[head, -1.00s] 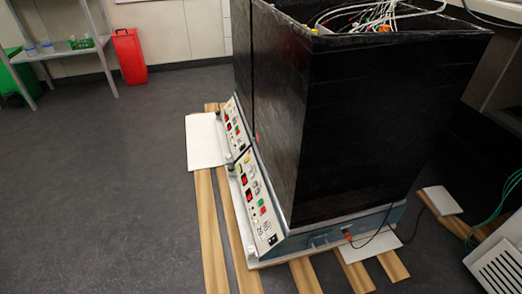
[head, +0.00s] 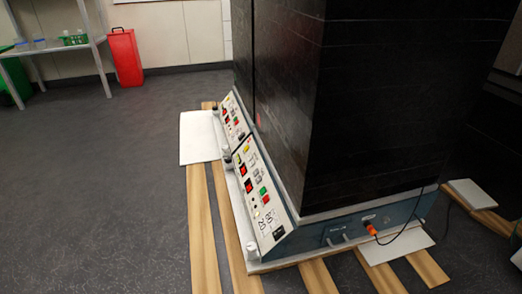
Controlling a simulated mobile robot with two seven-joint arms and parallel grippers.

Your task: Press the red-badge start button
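Two sloped control panels sit on the front of the black-walled shaker units. The near panel (head: 263,208) carries a yellow part (head: 247,149), dark-framed red displays (head: 243,170), a green button (head: 263,191) and a red button (head: 266,199). The far panel (head: 233,117) has a similar layout, smaller in view. A small red mark (head: 258,119) shows on the black wall near the seam between the units. I cannot tell which button bears a red badge; labels are too small to read. Neither gripper is in view, and nothing touches the panels.
The units stand on wooden slats (head: 203,235) over a dark floor (head: 110,190). A white board (head: 198,137) lies left of the far panel. An orange plug with a cable (head: 371,230) sticks out of the near side. A red bin (head: 124,57) and shelf stand far back. The floor to the left is clear.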

